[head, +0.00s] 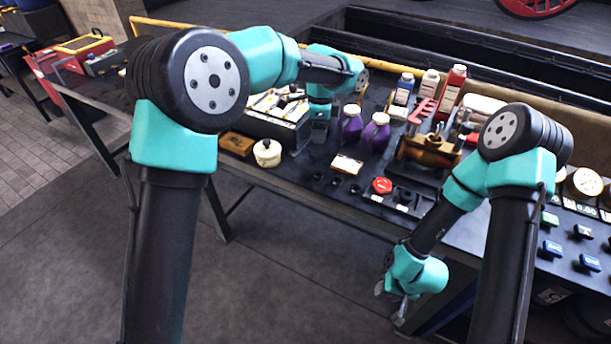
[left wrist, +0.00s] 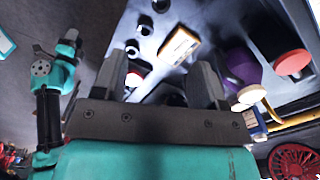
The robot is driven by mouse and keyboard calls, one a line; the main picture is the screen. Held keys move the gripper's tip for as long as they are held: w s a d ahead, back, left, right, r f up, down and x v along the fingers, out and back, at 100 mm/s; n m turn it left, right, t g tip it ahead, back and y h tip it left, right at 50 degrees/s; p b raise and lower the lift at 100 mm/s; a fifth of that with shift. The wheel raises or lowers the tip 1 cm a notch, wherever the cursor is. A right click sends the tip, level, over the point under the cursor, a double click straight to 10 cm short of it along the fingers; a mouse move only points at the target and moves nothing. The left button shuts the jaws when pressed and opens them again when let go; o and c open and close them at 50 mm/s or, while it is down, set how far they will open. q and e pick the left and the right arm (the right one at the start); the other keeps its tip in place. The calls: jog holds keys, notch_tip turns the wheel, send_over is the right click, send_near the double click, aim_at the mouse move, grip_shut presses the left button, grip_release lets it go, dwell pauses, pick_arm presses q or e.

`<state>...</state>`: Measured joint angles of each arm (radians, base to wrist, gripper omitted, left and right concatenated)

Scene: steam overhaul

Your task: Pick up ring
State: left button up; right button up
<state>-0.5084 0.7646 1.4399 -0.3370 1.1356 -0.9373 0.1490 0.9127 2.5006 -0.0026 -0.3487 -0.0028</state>
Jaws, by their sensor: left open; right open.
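Several small dark round pieces (head: 335,181) lie on the table's front part; I cannot tell which is the ring. In the left wrist view similar dark pieces (left wrist: 145,26) show, one with a white top and a red band beside it. My left gripper (head: 319,136) is over the table beside the purple bottles, jaws open. In the left wrist view its two grey fingers (left wrist: 164,72) stand apart, with a dark shape between them that I cannot make out. My right gripper (head: 391,300) hangs open in front of the table edge, away from these pieces.
Purple bottles (head: 375,132), a labelled block (head: 346,164), a red round part (head: 382,186) and a brass valve body (head: 430,150) crowd the table. A grey tray (head: 272,125) and a cream pot (head: 267,153) are left. The floor in front is clear.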

pick_arm(q)
jog(key=shift+d+f, duration=0.1)
jog(key=shift+d, duration=0.05)
send_over(318, 171)
jog(key=s, duration=0.1)
jog(key=f, duration=1.2)
jog(key=shift+s, duration=0.2)
jog(key=shift+f, duration=0.1)
jog(key=shift+f, duration=2.55)
jog(key=shift+c, duration=0.4)
jog(key=c, duration=1)
jog(key=shift+w+r, duration=0.1)
jog(key=shift+r, duration=0.05)
